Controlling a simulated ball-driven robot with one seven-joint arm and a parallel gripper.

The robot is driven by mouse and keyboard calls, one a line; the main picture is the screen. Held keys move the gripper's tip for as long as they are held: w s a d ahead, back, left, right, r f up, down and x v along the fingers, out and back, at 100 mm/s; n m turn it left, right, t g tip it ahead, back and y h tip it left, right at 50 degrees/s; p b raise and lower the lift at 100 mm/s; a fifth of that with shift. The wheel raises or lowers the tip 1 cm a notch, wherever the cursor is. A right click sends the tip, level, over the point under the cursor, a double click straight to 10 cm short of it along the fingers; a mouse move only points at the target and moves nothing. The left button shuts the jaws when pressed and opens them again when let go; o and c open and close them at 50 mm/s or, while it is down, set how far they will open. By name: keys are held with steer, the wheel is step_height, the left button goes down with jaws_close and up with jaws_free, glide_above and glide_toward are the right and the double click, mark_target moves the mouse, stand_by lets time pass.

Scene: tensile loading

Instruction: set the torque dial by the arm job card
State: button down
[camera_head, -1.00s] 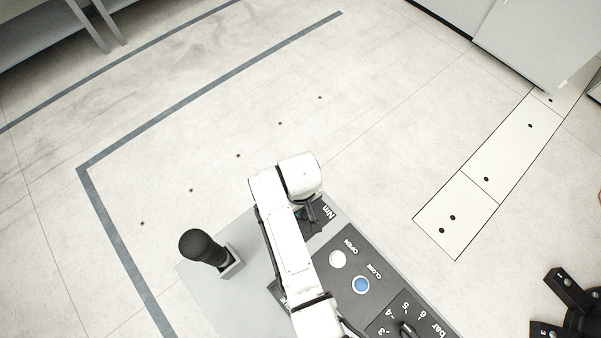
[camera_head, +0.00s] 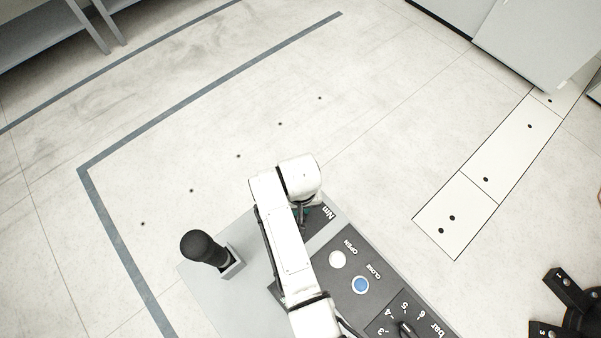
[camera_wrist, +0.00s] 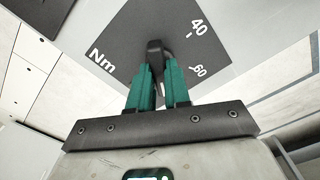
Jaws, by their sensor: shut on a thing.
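The torque dial is a dark pointer knob (camera_wrist: 156,50) on a dark square plate (camera_wrist: 125,45), seen in the wrist view. The plate has "Nm" at the left and the numbers 40 and 60 at the right; the rest of its scale is hidden. My gripper (camera_wrist: 158,82) has green fingers shut on the knob, one on each side. In the head view the Nm plate (camera_head: 326,212) is at the panel's far end, and my arm covers most of the dial. The arm job card is not seen in either view.
The panel also has a white OPEN button (camera_head: 337,260), a blue CLOSE button (camera_head: 361,285) and a bar dial (camera_head: 406,328). A black-handled tool (camera_head: 203,248) stands in a grey holder left of my arm. The floor beyond is clear.

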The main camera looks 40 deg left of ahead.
steer(key=c, duration=1.1)
jaws_free()
step_height(320, 180, up, 11)
steer(key=shift+f, duration=0.1)
